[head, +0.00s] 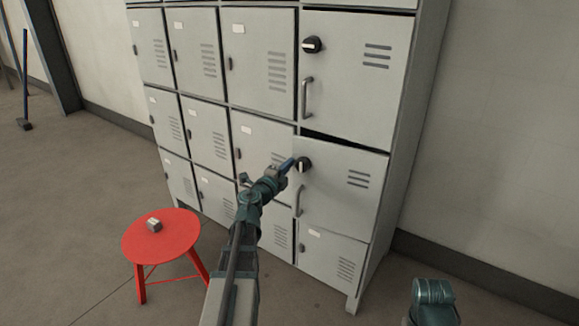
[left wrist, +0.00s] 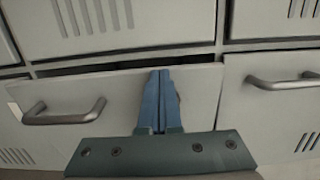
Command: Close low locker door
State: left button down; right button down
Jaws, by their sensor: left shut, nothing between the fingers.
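The low locker door (head: 338,190) is the grey door with a black knob (head: 304,164) and a bar handle (head: 299,201) in the right column. It stands slightly ajar, with a dark wedge-shaped gap along its top edge. My left gripper (head: 288,165) is shut and empty, its blue fingers just left of the knob. In the left wrist view, the shut fingers (left wrist: 162,98) lie in front of a door panel (left wrist: 205,98), with a dark gap above it and a bar handle (left wrist: 64,113) to the left. I cannot tell whether the fingertips touch the door.
The upper door (head: 352,60) above appears closed. Smaller closed locker doors fill the columns to the left. A red stool (head: 182,240) with a small grey block (head: 154,225) on it stands at the left. The floor beyond the stool is open; a wall is at the right.

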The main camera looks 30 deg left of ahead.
aim_at(294, 156)
pick_arm(q)
jog(key=shift+w+a+m+h, duration=0.2)
jog(key=shift+w+m+h, duration=0.45)
jog(key=shift+w, duration=0.6)
jog(key=shift+w+a+m+h, duration=0.15)
jog(key=shift+w+m+h, duration=0.2)
jog(key=shift+w+h, duration=0.7)
pick_arm(e)
jog(key=shift+a, duration=0.1)
pick_arm(q)
jog(key=shift+w+r, duration=0.1)
jog(key=shift+w, duration=0.2)
pick_arm(e)
jog(key=shift+s, duration=0.1)
